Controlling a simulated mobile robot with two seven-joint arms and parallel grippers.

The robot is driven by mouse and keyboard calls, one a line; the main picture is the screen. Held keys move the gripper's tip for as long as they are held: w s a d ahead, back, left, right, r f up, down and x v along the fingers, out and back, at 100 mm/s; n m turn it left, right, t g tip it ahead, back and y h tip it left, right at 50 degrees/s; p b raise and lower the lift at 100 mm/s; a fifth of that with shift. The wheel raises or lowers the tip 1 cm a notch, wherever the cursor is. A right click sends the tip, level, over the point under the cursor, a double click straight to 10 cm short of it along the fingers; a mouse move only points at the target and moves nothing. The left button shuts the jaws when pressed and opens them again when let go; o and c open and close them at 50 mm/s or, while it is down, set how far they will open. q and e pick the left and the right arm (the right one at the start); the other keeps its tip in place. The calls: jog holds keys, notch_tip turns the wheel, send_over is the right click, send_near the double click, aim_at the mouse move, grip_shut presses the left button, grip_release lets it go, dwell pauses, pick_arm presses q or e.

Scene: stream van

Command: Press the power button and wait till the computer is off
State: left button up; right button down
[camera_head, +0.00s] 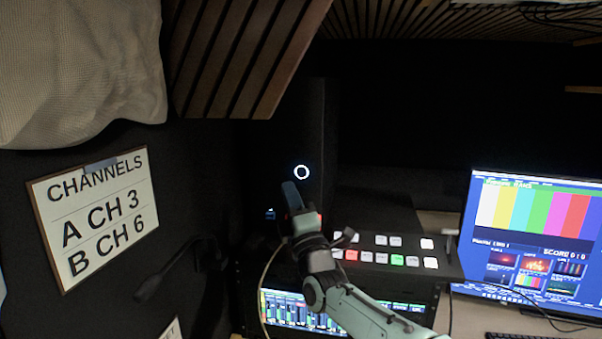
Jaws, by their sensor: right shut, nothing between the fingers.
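The power button (302,172) shows as a glowing white ring on the front of the dark computer tower (318,130), near the middle of the view. My right gripper (292,190) is shut and empty. Its tip is just below and left of the ring in the picture; a small dark gap shows between them, and I cannot tell the distance in depth. My left gripper is not in view.
A switcher panel (382,252) with lit buttons lies right of my right arm. A monitor (530,240) with colour bars stands at the right. A CHANNELS sign (100,215) hangs on the left wall. Slatted wood panels (240,50) hang above.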

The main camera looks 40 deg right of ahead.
aim_at(301, 172)
jog(key=w+d+p, duration=0.1)
jog(key=d, duration=0.1)
jog(key=w+d+p, duration=0.4)
jog(key=shift+w+d, duration=0.15)
jog(key=shift+d, duration=0.2)
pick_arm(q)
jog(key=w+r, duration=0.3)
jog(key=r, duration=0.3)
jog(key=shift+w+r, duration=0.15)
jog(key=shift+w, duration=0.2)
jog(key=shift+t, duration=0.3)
pick_arm(e)
jog(key=shift+w+d, duration=0.1)
jog(key=shift+w, duration=0.05)
dwell(0.6)
jog(key=shift+w+d, duration=0.2)
